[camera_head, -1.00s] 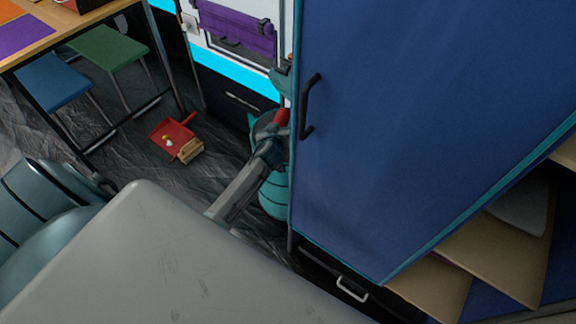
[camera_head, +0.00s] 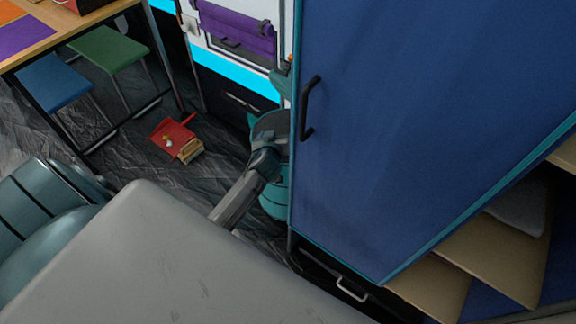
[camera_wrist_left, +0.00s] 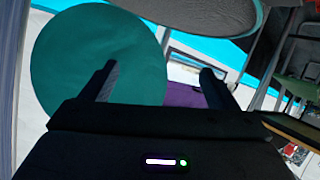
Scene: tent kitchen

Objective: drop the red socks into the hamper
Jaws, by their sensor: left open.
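The teal hamper (camera_head: 274,198) stands on the floor against the left side of the blue cabinet. My left arm reaches over its upper part and partly hides it. My left gripper (camera_wrist_left: 159,70) is open, with nothing visible between its fingers in the left wrist view. A large teal round surface (camera_wrist_left: 75,55) lies behind the fingers there; I cannot tell which part of the hamper it is. No red socks show in either view now. The hamper's inside cannot be seen clearly. My right gripper is not in view.
The tall blue cabinet (camera_head: 420,110) with a black handle closely borders the hamper's right side. A red dustpan (camera_head: 170,137) and a brush (camera_head: 190,152) lie on the dark floor. Blue (camera_head: 52,82) and green (camera_head: 108,47) stools stand by the table at upper left.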

